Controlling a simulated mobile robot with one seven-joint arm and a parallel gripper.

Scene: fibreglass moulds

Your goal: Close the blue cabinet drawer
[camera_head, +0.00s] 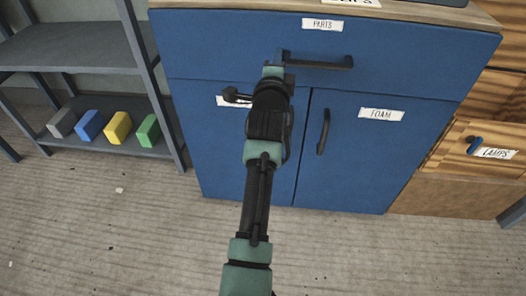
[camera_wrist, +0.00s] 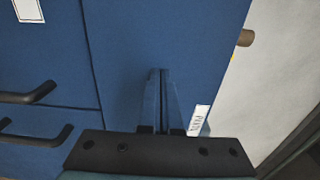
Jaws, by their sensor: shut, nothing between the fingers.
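The blue cabinet drawer (camera_head: 400,62) spans the top of the blue cabinet and bears a PARTS label and a dark bar handle (camera_head: 325,65). Its front looks about flush with the doors below; I cannot tell whether a small gap is left behind it. My gripper (camera_head: 284,58) is at the drawer front, by the left end of the handle. In the wrist view my gripper (camera_wrist: 160,75) is shut and empty, its fingers pointing at the blue drawer front (camera_wrist: 125,45). Contact is hard to tell. The drawer handle is not visible there.
Two doors with dark handles sit below the drawer; the right one (camera_head: 350,160) is labelled FOAM. A grey shelf (camera_head: 95,145) with coloured blocks stands left. Wooden drawers (camera_head: 455,150) stand right. The floor (camera_head: 110,235) in front is mostly clear.

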